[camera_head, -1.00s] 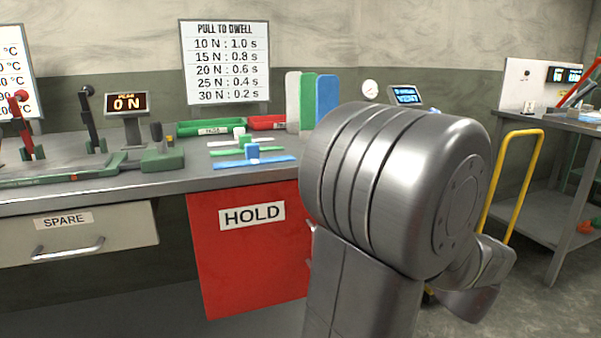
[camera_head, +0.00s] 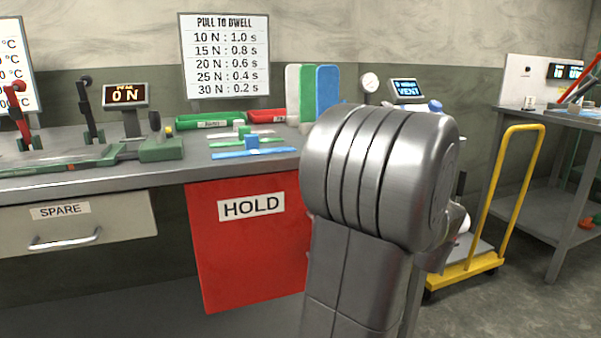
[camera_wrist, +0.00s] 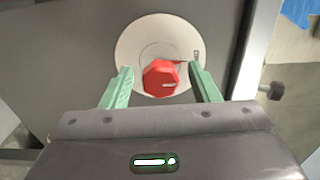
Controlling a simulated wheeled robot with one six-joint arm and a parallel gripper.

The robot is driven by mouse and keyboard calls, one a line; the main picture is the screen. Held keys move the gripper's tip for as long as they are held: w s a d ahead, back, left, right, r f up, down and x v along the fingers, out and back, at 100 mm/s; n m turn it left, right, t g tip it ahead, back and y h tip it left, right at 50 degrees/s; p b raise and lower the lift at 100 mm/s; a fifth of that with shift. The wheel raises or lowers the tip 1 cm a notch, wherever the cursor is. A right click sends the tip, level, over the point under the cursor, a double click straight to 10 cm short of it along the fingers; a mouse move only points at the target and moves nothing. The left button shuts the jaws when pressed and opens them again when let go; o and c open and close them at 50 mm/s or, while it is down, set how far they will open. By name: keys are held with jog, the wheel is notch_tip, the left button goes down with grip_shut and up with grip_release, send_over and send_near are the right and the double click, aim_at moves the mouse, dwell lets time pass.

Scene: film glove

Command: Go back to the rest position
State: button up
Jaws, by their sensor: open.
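My gripper (camera_wrist: 160,72) shows in the wrist view with its two green fingers apart and nothing held between them. A red knob (camera_wrist: 160,79) on a round white dial plate (camera_wrist: 128,47) lies beyond the fingertips and appears between them. I cannot tell how far the knob is from the fingers. In the head view my grey arm stands in front of the bench's right end, and its bulk hides my gripper.
The bench (camera_head: 100,186) holds levers, a force display (camera_head: 125,95) and coloured strips with blocks. A red HOLD panel (camera_head: 250,260) hangs below. A yellow cart (camera_head: 470,272) stands right of my arm, before a side table (camera_head: 575,118). Floor at lower right is clear.

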jog(key=shift+w+a+r+p, duration=0.2)
jog(key=shift+w+p, duration=0.25)
jog(key=shift+p, duration=0.1)
jog(key=shift+d+m+p, duration=0.1)
jog(key=shift+m+p, duration=0.5)
jog(key=shift+p, duration=0.35)
jog(key=m+p, duration=0.2)
jog(key=p, duration=0.3)
jog(key=shift+m, duration=0.3)
jog(key=m+p, duration=0.4)
jog(key=p, duration=0.4)
jog(key=shift+s, duration=0.1)
jog(key=m+p, duration=0.4)
jog(key=p, duration=0.3)
jog(key=shift+r+m+p, duration=0.1)
jog(key=shift+m+p, duration=0.2)
jog(key=m+p, duration=0.3)
jog(key=p, duration=0.2)
jog(key=shift+p, duration=0.4)
jog(key=shift+m+p, duration=0.8)
jog(key=shift+p, duration=0.1)
jog(key=shift+f+m, duration=0.3)
